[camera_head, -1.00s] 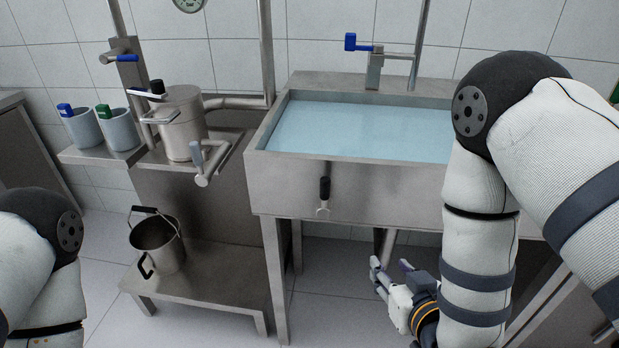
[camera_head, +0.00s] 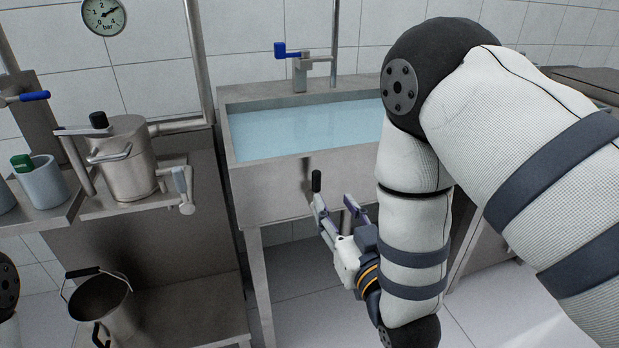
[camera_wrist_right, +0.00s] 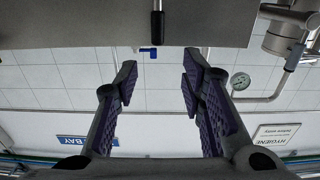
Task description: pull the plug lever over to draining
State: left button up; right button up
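The plug lever (camera_head: 317,182) has a black grip pointing up on the front face of the steel sink (camera_head: 270,190). Its lower end is hidden behind a finger of my right gripper. The sink holds blue water (camera_head: 300,127). My right gripper (camera_head: 336,205) is open and empty, just in front of and below the grip. In the right wrist view the lever (camera_wrist_right: 157,22) shows at the top, between the lines of the two spread fingers (camera_wrist_right: 160,72) and beyond their tips. I see no contact. My left gripper is out of view.
A blue-handled tap (camera_head: 290,50) stands behind the sink. On the left are a steel pot (camera_head: 128,165) with a lever arm, a cup with a green tag (camera_head: 42,183), and a bucket (camera_head: 103,305) on a low shelf. Floor below the sink is clear.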

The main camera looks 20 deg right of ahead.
aim_at(319, 176)
jog(key=w+b, duration=0.1)
jog(key=w, duration=1)
jog(key=shift+w+f, duration=0.1)
jog(key=shift+w, duration=0.45)
grip_shut()
